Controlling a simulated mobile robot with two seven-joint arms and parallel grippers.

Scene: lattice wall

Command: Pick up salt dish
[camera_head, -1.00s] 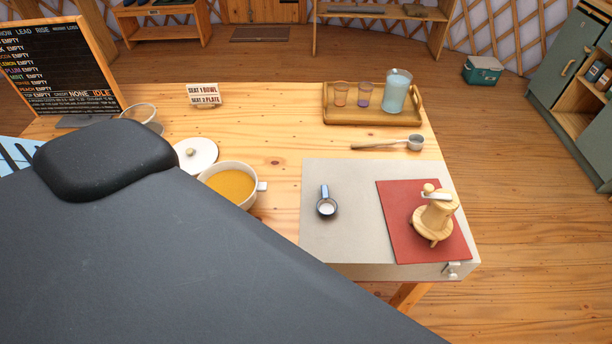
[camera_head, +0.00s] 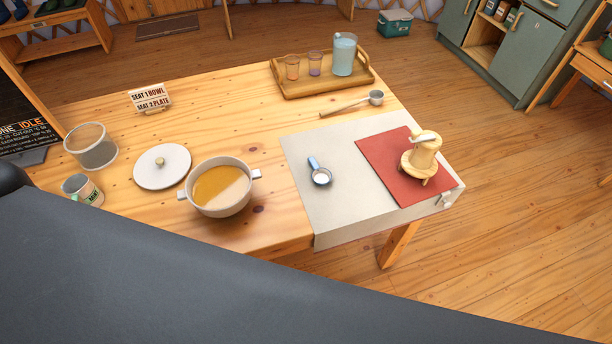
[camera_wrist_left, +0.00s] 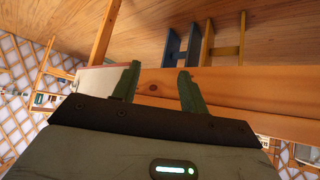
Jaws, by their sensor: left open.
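The salt dish (camera_head: 321,177), a small dark round cup with white contents and a blue handle, sits upright on the pale cloth (camera_head: 303,212) on the wooden table. Its handle points toward the back left. My left gripper (camera_wrist_left: 158,84) shows only in its wrist view, with its two green fingers apart and nothing between them. A wooden table edge lies beyond the fingers there; the salt dish is not seen in that view. My right gripper is in neither view.
A soup pot (camera_head: 221,190), a white lid (camera_head: 162,167) and a mug (camera_head: 82,190) are to the left. A ladle (camera_head: 352,103) and a tray (camera_head: 290,94) lie behind.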

